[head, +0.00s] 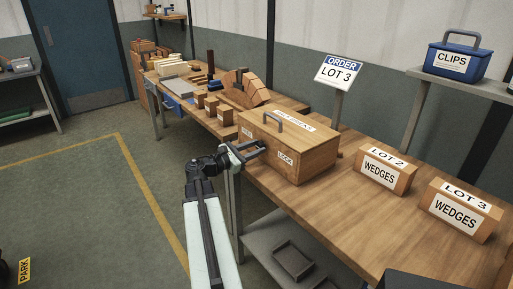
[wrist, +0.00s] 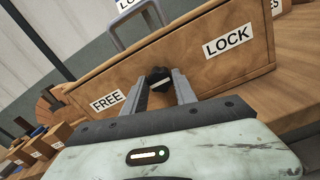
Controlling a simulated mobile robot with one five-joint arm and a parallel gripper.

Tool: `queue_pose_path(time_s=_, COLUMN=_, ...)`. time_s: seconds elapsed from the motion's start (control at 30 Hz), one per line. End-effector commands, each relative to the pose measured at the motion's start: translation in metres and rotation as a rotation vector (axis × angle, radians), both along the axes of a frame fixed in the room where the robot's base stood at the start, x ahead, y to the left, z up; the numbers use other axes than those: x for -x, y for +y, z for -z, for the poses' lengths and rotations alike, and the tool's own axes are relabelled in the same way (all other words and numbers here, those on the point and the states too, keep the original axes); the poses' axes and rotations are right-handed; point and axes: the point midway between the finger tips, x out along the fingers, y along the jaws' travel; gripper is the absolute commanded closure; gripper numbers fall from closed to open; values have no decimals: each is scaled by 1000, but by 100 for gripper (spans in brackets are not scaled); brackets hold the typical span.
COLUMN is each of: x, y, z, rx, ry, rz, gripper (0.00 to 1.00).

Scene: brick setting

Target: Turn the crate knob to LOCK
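The wooden crate (head: 305,158) stands on the workbench, with a grey handle on its lid. In the wrist view its front panel (wrist: 215,68) carries a FREE label (wrist: 106,101) at the left and a LOCK label (wrist: 227,40) at the right. The dark knob (wrist: 158,76) sits between the labels, with a light mark across it. My gripper (wrist: 160,82) has one finger on each side of the knob, the tips very close to it. I cannot tell whether they press on it. In the head view my gripper (head: 257,148) is at the crate's front, and the knob is hidden.
Two WEDGES boxes, LOT 2 (head: 384,172) and LOT 3 (head: 459,210), stand right of the crate. An ORDER LOT 3 sign (head: 338,74) rises behind. A blue CLIPS box (head: 459,58) sits on a shelf. Several wooden blocks and an arch (head: 243,90) stand farther back.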

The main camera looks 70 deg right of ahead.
Motion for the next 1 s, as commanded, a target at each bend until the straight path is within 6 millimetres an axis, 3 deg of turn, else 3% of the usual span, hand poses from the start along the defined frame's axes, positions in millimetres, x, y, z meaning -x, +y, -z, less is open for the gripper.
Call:
queue_pose_path(time_s=0.03, x=1, y=1, z=1, rx=-2, ry=-3, rz=4, gripper=100)
queue_pose_path(time_s=0.07, x=1, y=-18, z=1, rx=-2, ry=-3, rz=9, gripper=100)
queue_pose_path(time_s=0.2, x=1, y=-2, z=1, rx=2, ry=-8, rz=3, gripper=100)
queue_pose_path(time_s=0.47, x=2, y=2, z=1, rx=50, ry=-85, rz=5, gripper=100)
queue_pose_path(time_s=1.0, x=4, y=2, z=2, rx=307, ry=-487, rz=10, gripper=100)
